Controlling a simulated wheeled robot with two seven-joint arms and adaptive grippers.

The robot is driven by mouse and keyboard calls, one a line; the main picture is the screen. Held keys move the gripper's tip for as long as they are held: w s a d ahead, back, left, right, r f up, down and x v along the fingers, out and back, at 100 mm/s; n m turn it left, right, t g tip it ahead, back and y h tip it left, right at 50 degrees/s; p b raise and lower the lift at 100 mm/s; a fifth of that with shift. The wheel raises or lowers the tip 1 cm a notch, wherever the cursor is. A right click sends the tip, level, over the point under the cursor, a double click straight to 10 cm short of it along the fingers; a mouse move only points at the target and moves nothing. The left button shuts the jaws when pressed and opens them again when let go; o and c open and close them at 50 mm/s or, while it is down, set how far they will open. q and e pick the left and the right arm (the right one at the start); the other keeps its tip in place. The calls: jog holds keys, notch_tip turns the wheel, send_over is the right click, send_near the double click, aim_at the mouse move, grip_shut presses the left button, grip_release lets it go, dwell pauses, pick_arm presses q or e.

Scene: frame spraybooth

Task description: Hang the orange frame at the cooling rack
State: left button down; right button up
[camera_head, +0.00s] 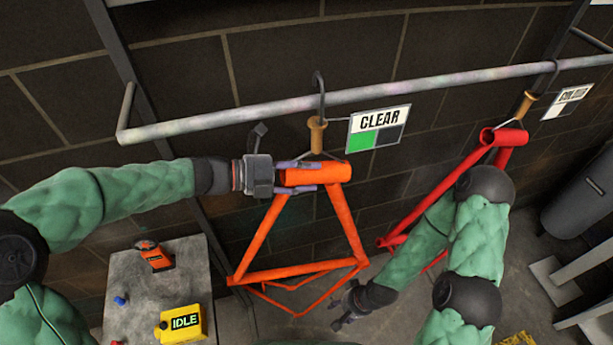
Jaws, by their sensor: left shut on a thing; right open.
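The orange frame (342,213) hangs below the horizontal rail (240,115), under a dark hook (320,92) with a wooden handle. The hook's top is at the rail beside the CLEAR sign (379,128). My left gripper (312,176) is shut on the frame's top tube, its fingers above and below it. My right gripper (342,308) is open and empty, low near the floor, right of the frame's lower end. I see no rack labelled as the cooling rack; a second sign (567,101), partly readable, hangs at the rail's right.
A red frame (440,190) hangs from another hook at the right, partly behind my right arm. A grey stand (135,275) at lower left carries a yellow IDLE box (184,322) and an orange device (153,256). A dark bin (585,195) stands far right. A brick wall is behind the rail.

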pick_arm(q)
jog(key=shift+w+a+r, duration=0.15)
jog(key=shift+w, duration=0.3)
jog(key=shift+f+b, duration=1.4)
jog(key=shift+b, duration=0.05)
jog(key=shift+c, duration=2.2)
grip_release()
jog(key=shift+s+f, duration=0.1)
jog(key=shift+s, duration=0.05)
